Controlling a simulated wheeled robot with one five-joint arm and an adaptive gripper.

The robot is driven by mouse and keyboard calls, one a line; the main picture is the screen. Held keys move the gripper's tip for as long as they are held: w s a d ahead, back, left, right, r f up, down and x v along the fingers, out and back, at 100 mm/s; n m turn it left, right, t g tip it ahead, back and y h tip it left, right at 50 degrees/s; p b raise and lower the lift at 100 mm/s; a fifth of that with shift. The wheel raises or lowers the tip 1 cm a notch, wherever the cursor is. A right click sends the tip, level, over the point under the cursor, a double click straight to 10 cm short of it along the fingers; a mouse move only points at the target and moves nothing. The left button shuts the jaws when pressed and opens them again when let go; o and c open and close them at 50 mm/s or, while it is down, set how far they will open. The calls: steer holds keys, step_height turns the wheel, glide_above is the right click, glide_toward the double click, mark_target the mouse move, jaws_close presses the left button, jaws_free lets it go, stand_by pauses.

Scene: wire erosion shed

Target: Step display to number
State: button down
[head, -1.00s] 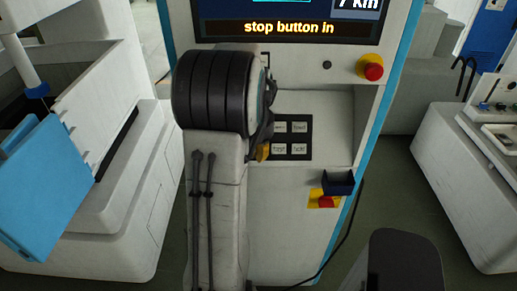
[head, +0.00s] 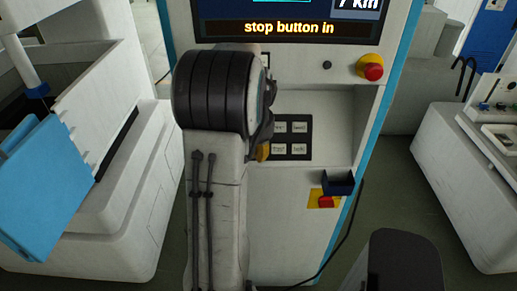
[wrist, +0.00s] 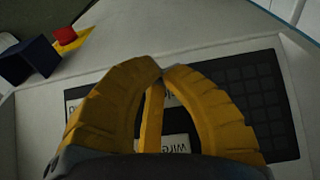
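The display (head: 290,28) at the top of the white cabinet shows "stop button in" in yellow and part of "7 km" above it; its top is cut off. Below it is a black key panel (head: 307,139) with pale labelled keys, partly hidden by my arm. My gripper (wrist: 163,70) has yellow fingers whose tips meet, with nothing seen between them. In the wrist view it is over the black panel, covering parts of the pale keys; one key (wrist: 174,143) reads "wire". I cannot tell whether the tips touch the panel. In the head view the gripper is mostly hidden behind my arm.
A red stop button (head: 372,71) on a yellow base is right of the panel. A lower red button (head: 325,202) on a yellow plate sits beneath a dark blue box (head: 338,183). A dark cable (head: 350,226) hangs along the cabinet's right edge. White machines stand left and right.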

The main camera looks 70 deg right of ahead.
steer(key=shift+w+d+f, duration=0.2)
steer(key=shift+d+f, duration=0.2)
steer(key=shift+d, duration=0.15)
stand_by(0.9)
steer(key=shift+f, duration=0.25)
stand_by(1.0)
steer(key=shift+a+r, duration=0.1)
steer(key=shift+r, duration=0.25)
steer(key=shift+s+a+r, duration=0.1)
steer(key=shift+a+r, duration=0.05)
steer(key=shift+a, duration=0.05)
stand_by(0.3)
steer(key=shift+s+a+r, duration=0.2)
steer(key=shift+a+r, duration=0.3)
steer(key=shift+a, duration=0.15)
steer(key=shift+s+a+r, duration=0.25)
steer(key=shift+a+r, duration=0.2)
steer(key=shift+a, duration=0.2)
steer(key=shift+s+a+r, duration=0.2)
steer(key=shift+a+r, duration=0.3)
steer(key=shift+a, duration=0.15)
stand_by(1.8)
